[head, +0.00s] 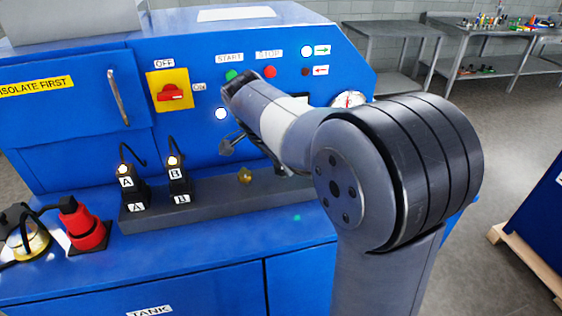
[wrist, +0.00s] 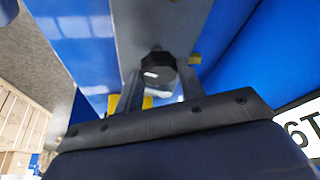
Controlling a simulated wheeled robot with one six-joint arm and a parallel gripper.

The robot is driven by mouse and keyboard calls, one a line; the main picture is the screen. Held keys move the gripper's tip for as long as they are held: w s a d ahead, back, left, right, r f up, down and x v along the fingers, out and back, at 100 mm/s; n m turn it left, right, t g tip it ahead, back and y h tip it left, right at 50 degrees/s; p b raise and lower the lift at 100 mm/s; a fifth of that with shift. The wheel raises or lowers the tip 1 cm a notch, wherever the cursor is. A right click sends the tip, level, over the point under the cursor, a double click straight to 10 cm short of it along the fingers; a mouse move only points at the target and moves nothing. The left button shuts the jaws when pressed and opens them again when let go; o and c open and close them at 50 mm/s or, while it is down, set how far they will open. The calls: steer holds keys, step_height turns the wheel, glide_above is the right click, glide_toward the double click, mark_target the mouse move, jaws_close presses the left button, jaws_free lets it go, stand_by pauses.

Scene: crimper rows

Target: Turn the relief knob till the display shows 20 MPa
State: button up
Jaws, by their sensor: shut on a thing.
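The relief knob (wrist: 157,72), black and faceted, sits between the two grey fingers in the wrist view. My gripper (wrist: 160,84) is shut on it, one finger on each side. In the head view my arm hides the knob and most of the gripper. A white panel with large dark characters (wrist: 305,132) is cut off at the right edge of the wrist view. It may be the display, seen turned over; I cannot read its full value.
A round gauge (head: 348,99) shows just beyond my arm. The blue press carries a red-and-yellow switch (head: 170,92) and lit buttons. Two black connectors marked A (head: 128,190) and B (head: 179,180) stand on the grey ledge, left of a brass fitting (head: 245,176). A red bottle-shaped object (head: 82,225) stands farther left.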

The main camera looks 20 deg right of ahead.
steer(key=shift+m, duration=0.6)
steer(key=shift+m+g, duration=0.3)
steer(key=o, duration=1)
steer(key=shift+a+r, duration=0.1)
steer(key=v, duration=1)
steer(key=shift+a+r, duration=0.15)
steer(key=shift+r, duration=0.1)
